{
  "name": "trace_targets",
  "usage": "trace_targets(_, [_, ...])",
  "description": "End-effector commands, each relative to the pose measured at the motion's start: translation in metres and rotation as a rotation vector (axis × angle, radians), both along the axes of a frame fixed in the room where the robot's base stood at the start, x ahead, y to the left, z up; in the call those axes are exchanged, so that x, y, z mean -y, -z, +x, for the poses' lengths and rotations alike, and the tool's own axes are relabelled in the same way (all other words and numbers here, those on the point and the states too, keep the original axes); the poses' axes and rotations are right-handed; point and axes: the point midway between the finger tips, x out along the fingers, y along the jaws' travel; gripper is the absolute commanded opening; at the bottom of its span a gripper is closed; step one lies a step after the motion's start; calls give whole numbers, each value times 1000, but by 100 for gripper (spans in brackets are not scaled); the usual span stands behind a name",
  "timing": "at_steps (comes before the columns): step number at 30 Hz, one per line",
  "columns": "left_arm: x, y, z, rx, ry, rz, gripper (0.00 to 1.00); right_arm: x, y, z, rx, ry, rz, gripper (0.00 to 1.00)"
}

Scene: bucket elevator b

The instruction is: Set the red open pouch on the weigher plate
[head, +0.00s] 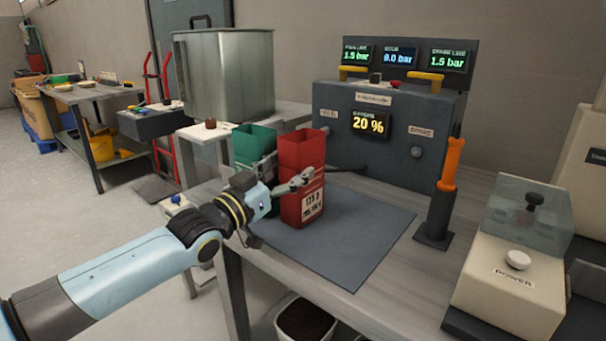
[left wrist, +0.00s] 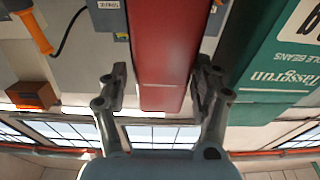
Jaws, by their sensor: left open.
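The red open pouch (head: 302,155) stands upright on a dark mat on the bench, its top open and a white label low on its front. My left gripper (head: 300,180) is open at the pouch's lower half. In the left wrist view, the red pouch (left wrist: 165,45) lies between the spread fingers (left wrist: 160,75), with a gap visible at the left finger. Contact at the right finger is unclear. I cannot pick out the weigher plate with certainty. My right gripper is not in view.
A green open pouch (head: 255,142) stands close behind and left of the red one; its lettered side (left wrist: 275,65) shows in the left wrist view. An orange-handled tool (head: 450,165) stands upright at right, near a beige POWER unit (head: 510,280). The mat (head: 365,225) is clear right of the pouch.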

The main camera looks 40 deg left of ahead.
Motion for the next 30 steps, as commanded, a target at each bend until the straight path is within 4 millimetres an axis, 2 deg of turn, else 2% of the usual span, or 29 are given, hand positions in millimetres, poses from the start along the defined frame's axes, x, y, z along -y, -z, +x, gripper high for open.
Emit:
trace_targets(4, [-1,-6,25,5,0,2,66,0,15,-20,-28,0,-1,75])
trace_targets(7, [0,-10,35,2,-2,1,66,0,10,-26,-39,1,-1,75])
trace_targets(12, [1,-12,45,1,-1,1,66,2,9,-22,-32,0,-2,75])
trace_targets(20, [1,-12,46,0,0,0,66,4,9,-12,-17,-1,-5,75])
trace_targets(27, [1,-12,46,0,0,0,36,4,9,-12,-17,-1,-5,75])
trace_targets(30, [1,-12,46,1,0,0,34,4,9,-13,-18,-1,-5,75])
